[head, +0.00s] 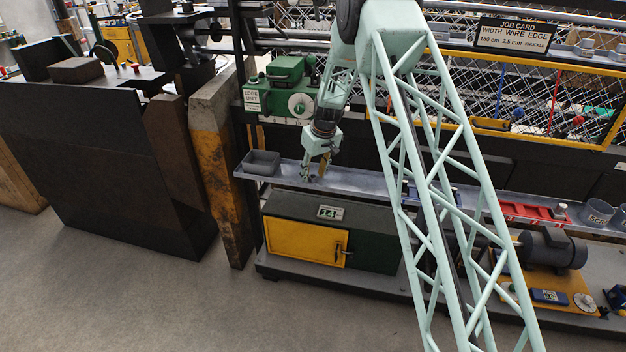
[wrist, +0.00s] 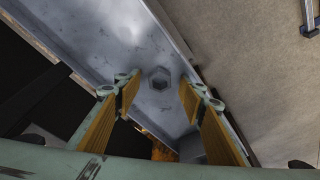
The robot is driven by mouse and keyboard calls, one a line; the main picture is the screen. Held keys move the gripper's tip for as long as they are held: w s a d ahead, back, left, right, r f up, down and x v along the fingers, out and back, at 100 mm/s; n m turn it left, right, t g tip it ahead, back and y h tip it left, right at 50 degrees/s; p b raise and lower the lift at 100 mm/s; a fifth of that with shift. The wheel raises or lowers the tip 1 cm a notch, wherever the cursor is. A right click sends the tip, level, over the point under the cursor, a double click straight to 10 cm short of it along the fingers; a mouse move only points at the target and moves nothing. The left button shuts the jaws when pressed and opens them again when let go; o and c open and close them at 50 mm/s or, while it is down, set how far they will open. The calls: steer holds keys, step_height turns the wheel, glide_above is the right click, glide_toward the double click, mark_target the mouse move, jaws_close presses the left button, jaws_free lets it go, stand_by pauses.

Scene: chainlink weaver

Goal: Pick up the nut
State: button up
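The nut (wrist: 159,79) is a small grey hexagonal piece with a dark hole. It lies on the grey metal shelf (wrist: 120,45) in the wrist view. My gripper (wrist: 160,97) is open, with its yellow-padded fingers spread to either side of the nut in that view. Nothing is between the pads, and the nut appears beyond the fingertips. In the head view my gripper (head: 314,172) points down over the left part of the long shelf (head: 365,190). I cannot make out the nut there.
A grey open bin (head: 262,162) stands on the shelf left of my gripper. A green edge unit (head: 287,85) is above and behind. A red tray (head: 530,213) and grey cups (head: 597,212) are further right. A yellow-doored cabinet (head: 305,240) sits below the shelf.

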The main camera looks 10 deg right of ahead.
steer(key=shift+c, duration=0.5)
steer(key=c, duration=0.8)
steer(key=shift+r, duration=0.1)
steer(key=shift+r+p, duration=0.45)
steer(key=shift+r, duration=1.3)
steer(key=s+d, duration=0.2)
steer(key=s, duration=0.2)
steer(key=s+d, duration=0.3)
steer(key=s, duration=0.2)
steer(key=s+d+r, duration=0.1)
steer(key=s+d, duration=0.2)
steer(key=s, duration=0.1)
steer(key=shift+s+d+r, duration=0.1)
steer(key=shift+s+d, duration=0.1)
steer(key=shift+s, duration=0.15)
